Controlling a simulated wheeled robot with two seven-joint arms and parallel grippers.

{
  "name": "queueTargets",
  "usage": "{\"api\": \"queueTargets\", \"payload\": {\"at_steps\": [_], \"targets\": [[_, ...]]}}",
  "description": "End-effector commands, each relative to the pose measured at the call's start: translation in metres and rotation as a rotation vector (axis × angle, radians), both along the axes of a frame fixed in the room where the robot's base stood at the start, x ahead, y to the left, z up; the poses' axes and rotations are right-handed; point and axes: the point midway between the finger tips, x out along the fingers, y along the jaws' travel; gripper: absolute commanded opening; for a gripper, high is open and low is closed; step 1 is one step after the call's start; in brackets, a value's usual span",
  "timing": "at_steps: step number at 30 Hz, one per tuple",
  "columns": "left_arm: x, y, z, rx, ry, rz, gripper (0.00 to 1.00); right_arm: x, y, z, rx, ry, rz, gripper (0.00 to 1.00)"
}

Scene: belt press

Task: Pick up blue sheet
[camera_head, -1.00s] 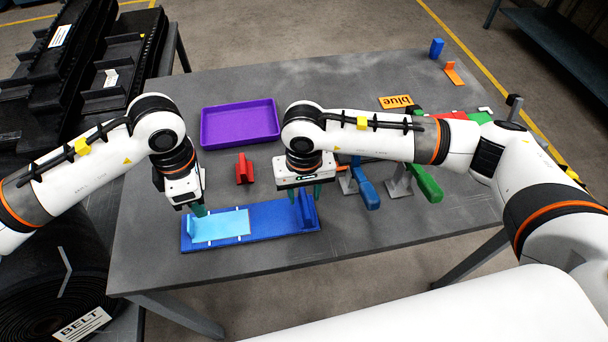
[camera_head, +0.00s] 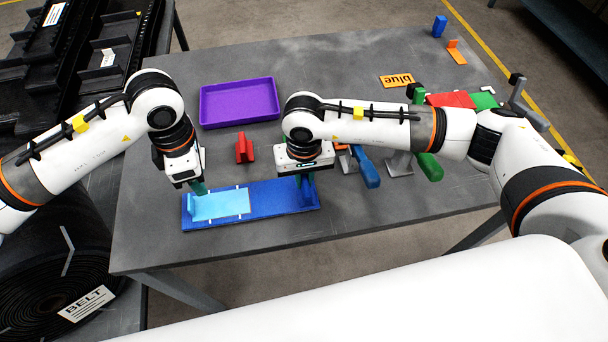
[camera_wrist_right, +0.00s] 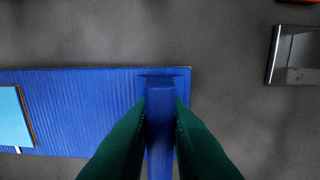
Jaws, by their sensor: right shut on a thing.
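The blue sheet (camera_head: 262,211) is a flat ribbed blue plate lying on the grey table, with a light blue piece (camera_head: 220,205) on its left part. A raised blue handle stands at its right end; it shows in the right wrist view (camera_wrist_right: 160,110). My right gripper (camera_head: 304,180) is over this end, and its green fingers (camera_wrist_right: 160,130) are shut on the handle from both sides. My left gripper (camera_head: 198,188) is at the upper left of the light blue piece. Its fingertips are small here, and I cannot tell whether they are open.
A purple tray (camera_head: 239,121) and a red block (camera_head: 244,148) lie behind the sheet. To the right are blue (camera_head: 366,170) and green (camera_head: 429,167) handled tools. The table's front edge is close to the sheet.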

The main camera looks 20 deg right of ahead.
Motion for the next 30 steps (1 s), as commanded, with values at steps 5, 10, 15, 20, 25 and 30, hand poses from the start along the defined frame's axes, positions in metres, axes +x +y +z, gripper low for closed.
{"api": "queueTargets", "payload": {"at_steps": [5, 10, 15, 20, 25, 30], "targets": [[0.0000, 0.0000, 0.0001, 0.000, 0.000, 0.000, 0.36, 0.0002, 0.0000, 0.0004, 0.000, 0.000, 0.000, 0.00], [0.0000, 0.0000, 0.0001, 0.000, 0.000, 0.000, 0.36, 0.0003, 0.0000, 0.0005, 0.000, -0.001, 0.000, 0.00], [0.0000, 0.0000, 0.0001, 0.000, 0.000, 0.000, 0.31, 0.0003, 0.0000, 0.0006, 0.000, -0.001, 0.000, 0.00], [0.0000, 0.0000, 0.0001, 0.000, 0.000, 0.000, 0.31, 0.0004, 0.0000, 0.0007, 0.000, -0.001, 0.000, 0.00], [0.0002, 0.0012, 0.0008, 0.000, 0.000, -0.037, 0.31, 0.0004, 0.0000, 0.0007, 0.000, -0.001, -0.001, 0.00], [0.0015, 0.0077, 0.0046, -0.001, 0.000, -0.258, 0.31, 0.0004, 0.0000, 0.0008, 0.000, -0.001, -0.001, 0.00]]}}
